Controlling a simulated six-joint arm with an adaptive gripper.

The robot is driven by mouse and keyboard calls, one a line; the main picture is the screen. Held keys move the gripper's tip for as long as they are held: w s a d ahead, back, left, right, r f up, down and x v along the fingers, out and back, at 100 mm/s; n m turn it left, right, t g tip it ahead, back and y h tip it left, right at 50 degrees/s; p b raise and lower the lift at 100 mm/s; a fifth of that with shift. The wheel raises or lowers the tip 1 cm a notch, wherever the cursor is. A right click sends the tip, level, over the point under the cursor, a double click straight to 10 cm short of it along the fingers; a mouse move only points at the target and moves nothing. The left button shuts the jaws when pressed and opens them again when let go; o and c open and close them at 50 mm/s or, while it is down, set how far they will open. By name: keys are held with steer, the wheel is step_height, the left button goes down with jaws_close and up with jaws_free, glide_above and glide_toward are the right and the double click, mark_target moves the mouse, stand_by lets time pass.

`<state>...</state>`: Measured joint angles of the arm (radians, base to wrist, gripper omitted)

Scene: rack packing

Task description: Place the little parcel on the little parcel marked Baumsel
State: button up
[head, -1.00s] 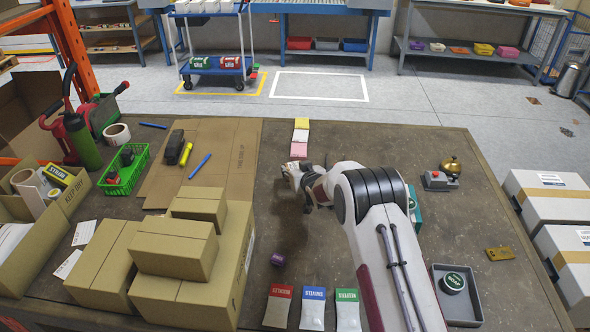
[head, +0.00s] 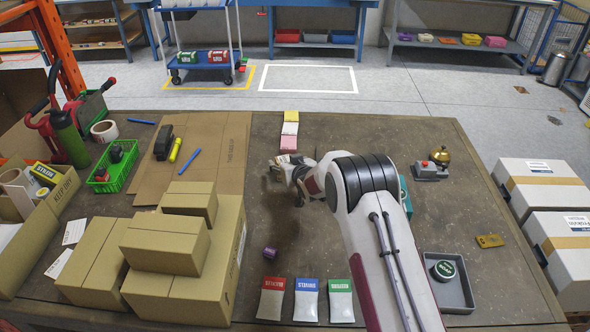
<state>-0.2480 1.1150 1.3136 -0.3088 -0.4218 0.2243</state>
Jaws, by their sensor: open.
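No label reading Baumsel can be made out, so I cannot tell which parcels are meant. A small brown carton (head: 189,200) and a middle-sized carton (head: 166,246) sit on larger cartons at the front left. Small flat packs lie at the front: a red-topped one (head: 272,300), a blue-topped one (head: 307,302) and a green-topped one (head: 339,303). My gripper (head: 272,176) is open over the middle of the table, right of the cardboard sheet. Nothing shows between its fingers. My arm hides part of the table to its right.
Yellow, white and pink packs (head: 289,143) stand in a row at the back. A small purple object (head: 270,254) lies in front of my gripper. A grey tray (head: 468,289) holds a dark round item at right. A green basket (head: 119,176) stands left.

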steer(key=v, duration=1.1)
stand_by(0.4)
stand_by(0.8)
steer(key=s+d+r+m+g+h, duration=0.1)
steer(key=s+d+r+h, duration=0.1)
steer(key=s+d+r, duration=0.65)
steer(key=s+d+r+m+g+h, duration=0.1)
steer(key=s+d+r+m+h, duration=0.1)
steer(key=s+d+r, duration=0.65)
steer(key=s+d+r+g, duration=0.1)
steer(key=s+r+g, duration=0.1)
steer(key=s, duration=1.5)
steer(key=s+d+r+m+g, duration=0.1)
steer(key=s+d+r+g, duration=0.1)
steer(key=s, duration=1.4)
steer(key=shift+s+d+r+h, duration=0.2)
steer(key=shift+s+d+h, duration=0.05)
steer(key=shift+s+h, duration=0.15)
